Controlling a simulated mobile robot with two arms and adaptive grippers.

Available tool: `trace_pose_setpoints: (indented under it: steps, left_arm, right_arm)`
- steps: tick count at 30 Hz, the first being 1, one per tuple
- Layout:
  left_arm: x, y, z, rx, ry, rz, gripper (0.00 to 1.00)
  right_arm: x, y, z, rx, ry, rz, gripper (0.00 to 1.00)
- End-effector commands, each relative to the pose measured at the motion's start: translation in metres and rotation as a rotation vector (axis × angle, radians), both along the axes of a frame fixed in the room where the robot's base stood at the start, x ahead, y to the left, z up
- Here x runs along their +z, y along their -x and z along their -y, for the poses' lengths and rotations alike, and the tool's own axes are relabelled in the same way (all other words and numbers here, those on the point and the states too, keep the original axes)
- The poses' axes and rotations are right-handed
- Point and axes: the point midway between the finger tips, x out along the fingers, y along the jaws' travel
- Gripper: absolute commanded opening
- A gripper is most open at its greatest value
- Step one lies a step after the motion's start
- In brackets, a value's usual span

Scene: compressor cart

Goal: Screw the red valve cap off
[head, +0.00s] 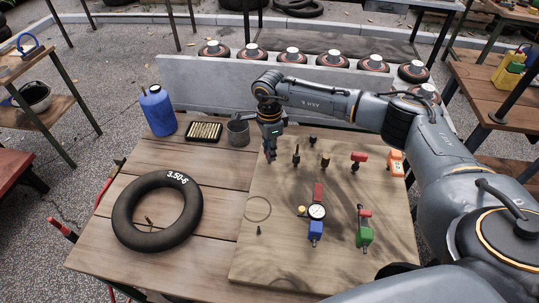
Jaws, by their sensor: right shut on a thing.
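My right gripper (269,150) points down at the back left of the light wooden board (285,258). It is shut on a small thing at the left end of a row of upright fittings. Its fingers hide that thing, so I cannot tell its colour or shape. I cannot make out a red valve cap for certain. A red-topped fitting (358,157) stands farther right in the row, apart from the gripper. A black inner tube (125,215) marked 3.50-6 lies on the table's left, with a brass-coloured stem (150,222) inside its ring. My left gripper is not in view.
Two brass-dark fittings (296,156) stand just right of the gripper. A gauge (317,211) with a blue base and a green-red valve (364,228) are farther forward.

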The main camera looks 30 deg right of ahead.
Motion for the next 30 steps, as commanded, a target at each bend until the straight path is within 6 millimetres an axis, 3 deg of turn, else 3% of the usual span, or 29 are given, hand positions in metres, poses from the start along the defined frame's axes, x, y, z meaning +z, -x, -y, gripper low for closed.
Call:
trace_pose_setpoints:
  steps: [7, 18, 30]
  left_arm:
    - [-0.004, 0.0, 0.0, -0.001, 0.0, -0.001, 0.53]
    - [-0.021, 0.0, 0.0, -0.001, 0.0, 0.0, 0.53]
    - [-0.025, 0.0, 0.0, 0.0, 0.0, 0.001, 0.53]
  right_arm:
    - [-0.001, 0.0, 0.0, 0.028, 0.0, 0.001, 0.0]
    - [-0.001, 0.0, 0.0, 0.272, 0.0, 0.002, 0.0]
    - [-0.002, -0.001, 0.0, 0.323, 0.0, 0.002, 0.0]
